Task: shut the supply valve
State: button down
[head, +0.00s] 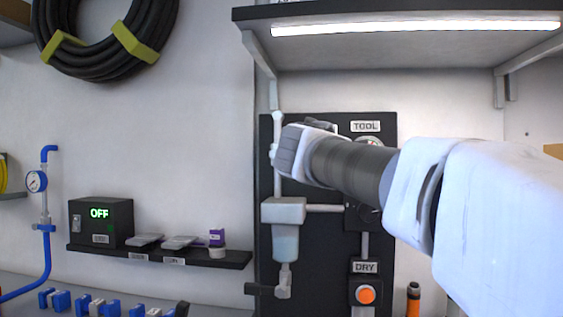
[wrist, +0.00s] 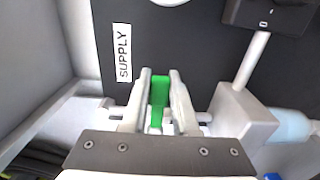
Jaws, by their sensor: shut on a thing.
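The supply valve's green handle (wrist: 159,92) shows in the wrist view, below the SUPPLY label (wrist: 123,53). My gripper (wrist: 160,77) is shut on this handle, with one pale finger on each side of it. A pale pipe (wrist: 202,118) runs left to right in the wrist view beside the handle. In the head view my gripper (head: 287,152) is at the upright pipe (head: 278,125) on the left side of the black panel (head: 330,280). There it hides the valve and its handle. The handle's exact angle to the pipe is hard to tell.
A filter unit with a clear bowl (head: 285,242) hangs just below my gripper. A lit shelf (head: 400,40) overhangs the panel. An orange button (head: 365,294) under the DRY label is at the lower right. A small shelf (head: 240,258) holding a box reading OFF is at the left.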

jog(key=shift+f, duration=0.15)
dwell(0.3)
jog(key=c, duration=0.7)
grip_release()
jog(key=shift+s, duration=0.15)
